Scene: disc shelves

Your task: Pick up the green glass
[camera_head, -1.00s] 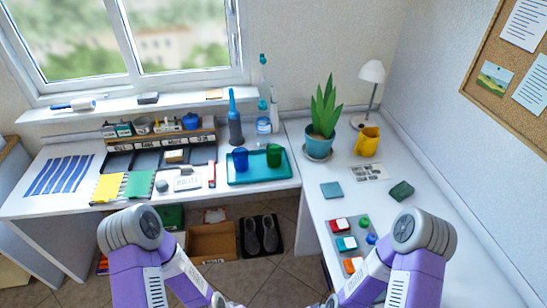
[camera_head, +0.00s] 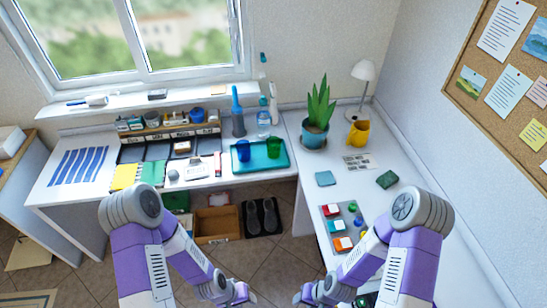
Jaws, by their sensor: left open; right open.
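The green glass (camera_head: 273,147) stands upright on a teal tray (camera_head: 262,165) on the desk under the window. A blue glass (camera_head: 243,150) stands to its left on the same tray. My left gripper (camera_head: 246,298) is low at the bottom of the head view, well apart from the tray and empty as far as I can see. My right gripper (camera_head: 304,296) is low to the right of it, also far from the glass. Both are small in the picture and partly cut by the lower edge.
A blue bottle (camera_head: 238,112) and a clear bottle (camera_head: 263,121) stand behind the tray. A tray of coloured blocks (camera_head: 338,216) is nearer. A cardboard box (camera_head: 217,224) and shoes (camera_head: 261,216) lie under the desk.

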